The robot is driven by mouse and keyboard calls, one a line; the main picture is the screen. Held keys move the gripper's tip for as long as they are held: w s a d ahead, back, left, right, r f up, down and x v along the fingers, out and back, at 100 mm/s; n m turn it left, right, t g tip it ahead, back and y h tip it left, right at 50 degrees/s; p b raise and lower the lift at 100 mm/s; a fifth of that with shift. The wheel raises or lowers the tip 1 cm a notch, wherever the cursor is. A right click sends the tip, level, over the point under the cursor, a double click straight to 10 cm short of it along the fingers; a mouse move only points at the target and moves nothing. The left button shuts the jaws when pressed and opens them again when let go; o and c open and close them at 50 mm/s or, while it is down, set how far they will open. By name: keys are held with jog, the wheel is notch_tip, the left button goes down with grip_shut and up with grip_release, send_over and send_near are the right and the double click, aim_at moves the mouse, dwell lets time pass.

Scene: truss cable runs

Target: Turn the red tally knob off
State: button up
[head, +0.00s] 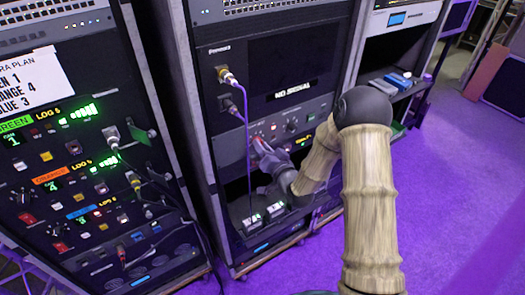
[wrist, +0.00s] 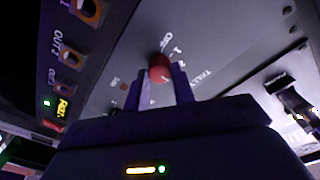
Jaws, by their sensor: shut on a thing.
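The red tally knob (wrist: 160,68) sits on a grey panel in the wrist view, with "TALLY" lettering to its right. Printed position marks, including small numbers, stand around it. A light pointer line shows on its face, but I cannot tell for sure which mark it points to. My gripper (wrist: 160,80) is shut on the knob, one finger on each side. In the head view my gripper (head: 268,163) reaches the panel of the middle rack below the "NO SIGNAL" screen (head: 292,88); the arm and fingers hide most of the knob there.
The left rack (head: 30,110) carries several lit camera rows and switches. A purple cable (head: 247,150) hangs from connectors just left of my gripper. The right rack has a shelf with blue items (head: 397,80). The purple floor (head: 460,200) at right is clear.

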jog(key=shift+f+n+y+b, duration=0.1)
jog(key=shift+n+y+b, duration=0.35)
jog(key=shift+n+b, duration=6.7)
jog(key=shift+f+n+y+b, duration=0.1)
jog(key=shift+n+y+b, duration=0.35)
jog(key=shift+n+b, duration=6.7)
jog(key=m+b, duration=0.4)
jog(key=shift+m+b, duration=0.3)
jog(key=shift+b, duration=0.05)
jog(key=o, duration=1)
jog(key=shift+r, duration=0.1)
jog(key=shift+d, duration=0.1)
